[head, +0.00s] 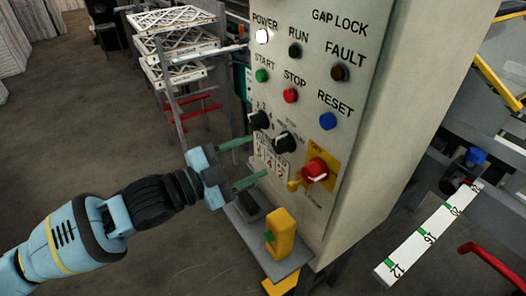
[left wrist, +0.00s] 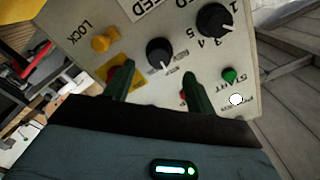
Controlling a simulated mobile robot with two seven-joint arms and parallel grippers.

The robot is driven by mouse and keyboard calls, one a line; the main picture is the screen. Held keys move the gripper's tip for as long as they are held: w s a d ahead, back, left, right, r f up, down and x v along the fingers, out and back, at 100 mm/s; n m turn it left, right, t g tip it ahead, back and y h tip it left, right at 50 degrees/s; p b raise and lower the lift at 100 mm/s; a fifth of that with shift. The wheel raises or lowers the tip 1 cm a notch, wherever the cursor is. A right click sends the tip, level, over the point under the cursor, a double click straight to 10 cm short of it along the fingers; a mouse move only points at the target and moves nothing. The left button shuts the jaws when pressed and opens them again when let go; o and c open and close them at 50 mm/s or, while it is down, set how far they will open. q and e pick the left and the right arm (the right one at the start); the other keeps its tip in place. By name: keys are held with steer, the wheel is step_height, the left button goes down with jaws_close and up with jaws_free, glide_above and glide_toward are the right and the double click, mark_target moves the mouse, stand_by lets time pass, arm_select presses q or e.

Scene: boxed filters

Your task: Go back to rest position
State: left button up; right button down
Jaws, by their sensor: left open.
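My left gripper (head: 250,163) reaches in from the left in the head view, with its two green fingers apart and nothing between them. The fingers point at the lower knobs of a grey control panel (head: 352,62). In the left wrist view the open fingers (left wrist: 158,85) stand in front of the panel, on either side of a black knob (left wrist: 158,53). Whether they touch the panel I cannot tell. The white POWER lamp (head: 262,36) is lit. My right gripper is not in view.
A yellow block-shaped part (head: 280,232) stands on a small shelf under the panel. A red rotary switch (head: 315,169) sits on a yellow plate. White racks (head: 172,20) stand behind at the left. A white marked scale (head: 430,236) is at the right. Open floor (head: 60,130) lies at the left.

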arm_select(q)
steer(key=shift+s+a, duration=0.45)
steer(key=shift+a, duration=0.1)
steer(key=s+a+f+n+t+y+p, duration=0.1)
steer(key=s+a+f+n+y+p, duration=0.15)
steer(key=s+f+n, duration=0.5)
steer(key=s+a+f+n+t+y+p, duration=0.15)
steer(key=s+f+n+y, duration=0.3)
steer(key=f, duration=0.65)
steer(key=s+a+f+n+g+y+p, duration=0.1)
steer(key=s+a+f+n+y, duration=0.1)
steer(key=s, duration=0.5)
steer(key=s+a+f+n+g+y+p, duration=0.1)
steer(key=s+a+f+n+g, duration=0.1)
steer(key=s+a+f, duration=0.2)
steer(key=s+a+f+n+g+y+p, duration=0.1)
steer(key=s+a+f, duration=0.3)
steer(key=s, duration=0.6)
steer(key=shift+s+f+n+y, duration=0.4)
steer(key=shift+f+y, duration=0.4)
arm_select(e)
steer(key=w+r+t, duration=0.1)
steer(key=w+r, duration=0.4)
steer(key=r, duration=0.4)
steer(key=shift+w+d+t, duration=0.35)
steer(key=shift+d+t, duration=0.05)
